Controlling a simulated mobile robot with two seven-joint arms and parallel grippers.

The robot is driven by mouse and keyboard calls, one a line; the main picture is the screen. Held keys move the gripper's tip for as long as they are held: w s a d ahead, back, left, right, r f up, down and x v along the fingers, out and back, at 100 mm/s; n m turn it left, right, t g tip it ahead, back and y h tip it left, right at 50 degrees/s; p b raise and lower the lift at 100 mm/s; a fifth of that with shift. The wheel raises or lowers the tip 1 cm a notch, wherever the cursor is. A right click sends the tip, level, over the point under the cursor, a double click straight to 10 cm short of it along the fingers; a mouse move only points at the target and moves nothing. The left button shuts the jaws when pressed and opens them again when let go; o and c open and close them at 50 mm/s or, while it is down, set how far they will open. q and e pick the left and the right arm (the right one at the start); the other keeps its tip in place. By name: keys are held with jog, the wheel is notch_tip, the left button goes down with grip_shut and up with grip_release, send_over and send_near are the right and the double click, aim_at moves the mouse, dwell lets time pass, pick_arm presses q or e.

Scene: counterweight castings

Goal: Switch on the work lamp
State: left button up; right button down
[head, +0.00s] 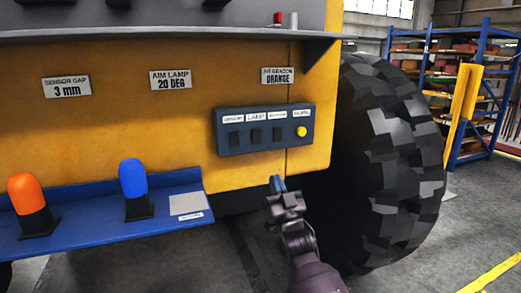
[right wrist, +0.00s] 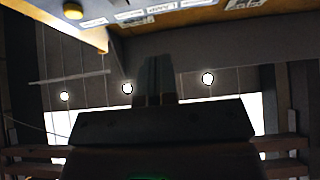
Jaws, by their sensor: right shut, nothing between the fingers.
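A dark grey switch panel (head: 292,141) is fixed to the yellow machine side. It has three black rocker switches in a row and a yellow round button (head: 301,131) at the right end. The label over the middle switch (head: 256,135) seems to read LAMP; the others are too small to read. My right gripper (head: 277,184) is shut and empty, just below the panel and apart from it, pointing up. In the right wrist view its fingers (right wrist: 157,78) point toward the panel's labels, and the yellow button (right wrist: 73,11) shows at upper left. No work lamp can be made out.
A blue shelf (head: 100,233) at lower left bears an orange beacon (head: 27,193) and a blue beacon (head: 133,178). A large black tyre (head: 385,160) stands right of the panel. A grey ledge (head: 150,31) juts out above. Blue racking (head: 470,100) stands far right.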

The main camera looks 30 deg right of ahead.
aim_at(257, 140)
jog(key=x, duration=0.4)
jog(key=f+x, duration=0.1)
jog(key=x, duration=0.2)
jog(key=w+p+x, duration=0.1)
jog(key=x, duration=0.3)
jog(key=shift+w+d, duration=0.2)
jog(key=shift+w, duration=0.05)
jog(key=shift+w+d+f, duration=0.1)
jog(key=shift+w+d, duration=0.1)
jog(key=shift+w, duration=0.6)
jog(key=shift+w+f+b, duration=0.15)
jog(key=shift+f+b, duration=0.05)
jog(key=shift+b, duration=0.4)
jog(key=shift+w+t, duration=0.1)
jog(key=shift+t, duration=0.2)
jog(key=shift+r, duration=0.25)
